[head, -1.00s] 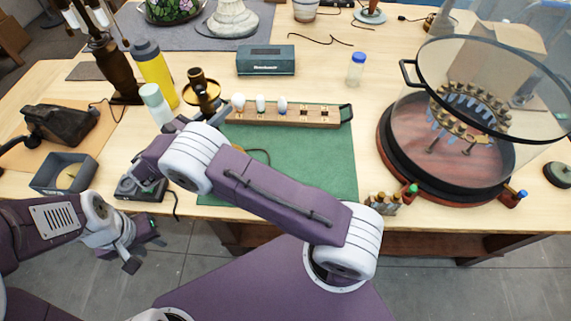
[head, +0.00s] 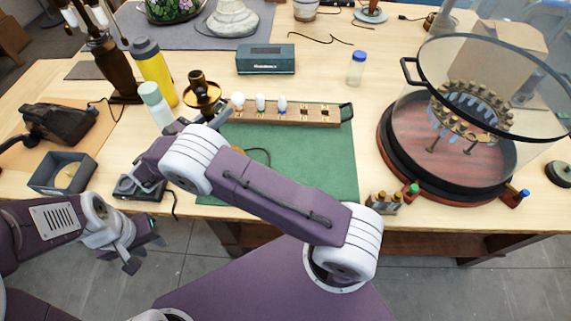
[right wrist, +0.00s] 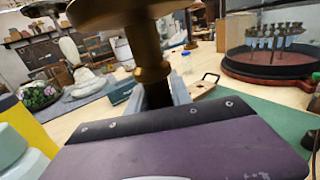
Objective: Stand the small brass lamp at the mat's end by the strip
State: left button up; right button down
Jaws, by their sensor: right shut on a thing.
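The small brass lamp (head: 202,90) is at the far left corner of the green mat (head: 315,160), left of the wooden strip (head: 325,115) with its row of bulbs. My right gripper (head: 198,119) is shut on the lamp's stem, which fills the middle of the right wrist view (right wrist: 147,50). The lamp looks about upright. Its foot is hidden, so I cannot tell if it touches the table or mat. My left gripper (head: 146,248) is open and empty, low in front of the table's front edge.
A yellow bottle (head: 153,70) and a white bottle (head: 157,105) stand close left of the lamp. A teal box (head: 265,60) is behind the strip. A round glass-lidded case (head: 450,165) takes up the right. Most of the mat is clear.

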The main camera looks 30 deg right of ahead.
jog(key=shift+f+b, duration=1.1)
jog(key=shift+f, duration=0.6)
jog(key=c, duration=1.1)
grip_release()
jog(key=shift+f, duration=0.1)
jog(key=shift+s, duration=0.1)
